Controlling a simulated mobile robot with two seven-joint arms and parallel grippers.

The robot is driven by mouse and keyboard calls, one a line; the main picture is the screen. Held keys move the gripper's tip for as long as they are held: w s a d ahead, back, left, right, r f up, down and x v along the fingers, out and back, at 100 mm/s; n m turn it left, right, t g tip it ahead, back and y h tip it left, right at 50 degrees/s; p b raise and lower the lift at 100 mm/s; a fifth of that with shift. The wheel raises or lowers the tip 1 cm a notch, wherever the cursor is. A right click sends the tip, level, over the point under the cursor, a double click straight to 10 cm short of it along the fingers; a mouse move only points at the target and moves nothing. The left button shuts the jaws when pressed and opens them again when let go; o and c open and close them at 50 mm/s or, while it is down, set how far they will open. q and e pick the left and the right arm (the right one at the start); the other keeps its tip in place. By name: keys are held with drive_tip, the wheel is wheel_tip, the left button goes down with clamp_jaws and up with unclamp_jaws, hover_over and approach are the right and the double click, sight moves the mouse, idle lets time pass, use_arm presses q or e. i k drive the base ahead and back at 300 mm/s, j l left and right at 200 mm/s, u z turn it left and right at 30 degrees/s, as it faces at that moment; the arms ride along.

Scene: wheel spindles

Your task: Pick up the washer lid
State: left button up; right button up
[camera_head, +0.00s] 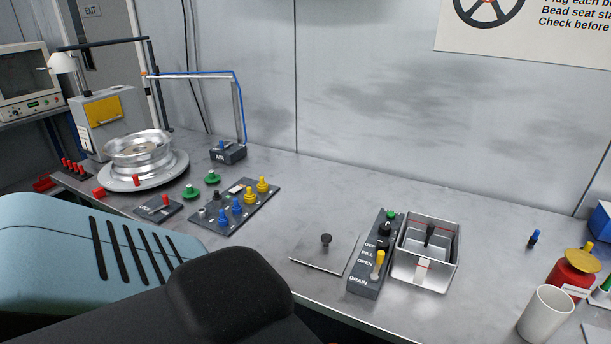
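The washer lid (318,255) appears to be a flat, thin grey metal plate with a black knob standing up from it. It lies on the bench near the front edge, left of the black washer control panel (366,280). The open-topped metal washer tank (443,279) stands just right of that panel, with a dark handle-like part inside it. Neither of my grippers shows in this view. A dark rounded part, likely a link of my arm, fills the bottom centre, apart from the lid in the picture.
The grey bench (330,190) is clear behind the lid. A panel of coloured valve knobs (245,204) and a metal wheel rim on a round base (139,153) stand left. A white cup (545,314) and a red can (572,277) stand right.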

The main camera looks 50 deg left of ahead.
sight(327, 247)
drive_tip(key=u, duration=1.5)
drive_tip(key=z, duration=0.4)
drive_tip(key=j+z, duration=0.15)
drive_tip(key=z, duration=0.25)
drive_tip(key=j+z, duration=0.1)
drive_tip(key=z, duration=0.3)
drive_tip(key=j+z, duration=0.35)
drive_tip(key=k+j+z, duration=0.15)
drive_tip(key=j+z, duration=0.25)
drive_tip(key=k+j+z, duration=0.2)
drive_tip(key=j, duration=0.25)
drive_tip(key=k+j+z, duration=0.2)
drive_tip(key=j, duration=0.2)
drive_tip(key=k+j, duration=0.55)
drive_tip(key=j, duration=0.25)
drive_tip(key=j+z, duration=0.05)
